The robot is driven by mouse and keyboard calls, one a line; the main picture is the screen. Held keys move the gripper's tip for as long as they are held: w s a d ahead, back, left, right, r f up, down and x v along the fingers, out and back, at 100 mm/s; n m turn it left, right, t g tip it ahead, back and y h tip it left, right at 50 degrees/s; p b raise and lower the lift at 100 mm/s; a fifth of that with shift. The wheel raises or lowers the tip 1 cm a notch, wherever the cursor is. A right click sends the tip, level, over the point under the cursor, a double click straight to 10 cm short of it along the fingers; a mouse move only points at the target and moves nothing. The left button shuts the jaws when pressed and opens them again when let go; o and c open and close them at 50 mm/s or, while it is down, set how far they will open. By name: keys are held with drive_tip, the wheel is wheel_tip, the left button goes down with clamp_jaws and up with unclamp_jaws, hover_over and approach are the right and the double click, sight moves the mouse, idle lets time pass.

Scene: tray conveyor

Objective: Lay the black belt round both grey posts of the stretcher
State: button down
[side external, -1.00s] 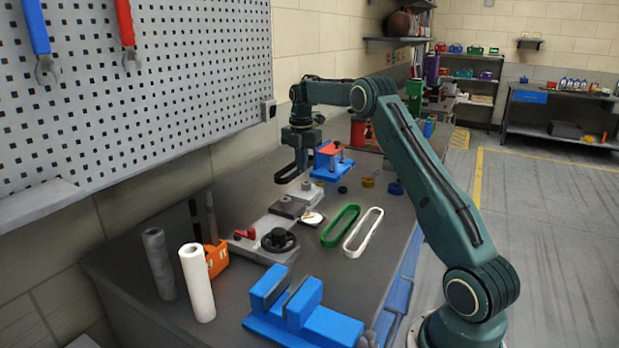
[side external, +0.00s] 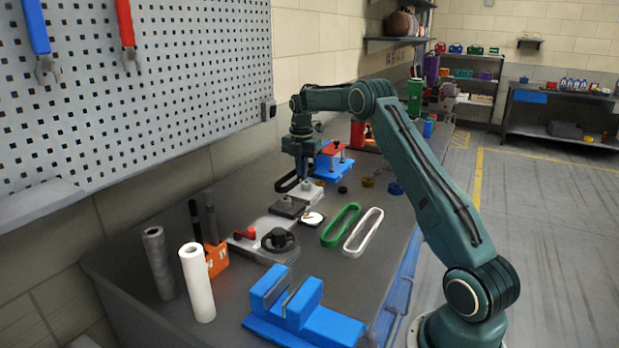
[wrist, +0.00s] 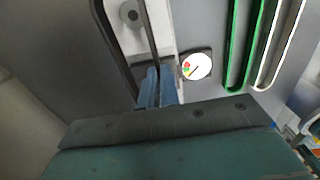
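My gripper (side external: 303,178) is shut on one strand of the black belt (side external: 287,183), low over the far end of the stretcher (side external: 243,247). In the wrist view, the blue fingers (wrist: 157,88) pinch the right strand of the belt (wrist: 108,38). A grey round post (wrist: 130,13) on a pale block shows between the two strands. I cannot tell whether the belt is down around this post or still above it. The far bend of the loop is out of the wrist view.
A black handwheel (side external: 278,240) and red lever (side external: 244,233) are on the stretcher. A dial gauge (wrist: 196,66) is close right of the fingers. A green belt (side external: 340,226) and a white belt (side external: 363,232) lie to the right. A blue-and-red fixture (side external: 334,165) stands behind.

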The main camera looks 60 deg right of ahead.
drive_tip(key=shift+f, duration=1.5)
drive_tip(key=shift+f, duration=1.5)
idle(0.8)
drive_tip(key=c, duration=1.6)
unclamp_jaws()
drive_tip(key=shift+o, duration=0.2)
drive_tip(key=shift+r, duration=0.1)
wheel_tip(320, 180, up, 13)
drive_tip(key=shift+r, duration=0.35)
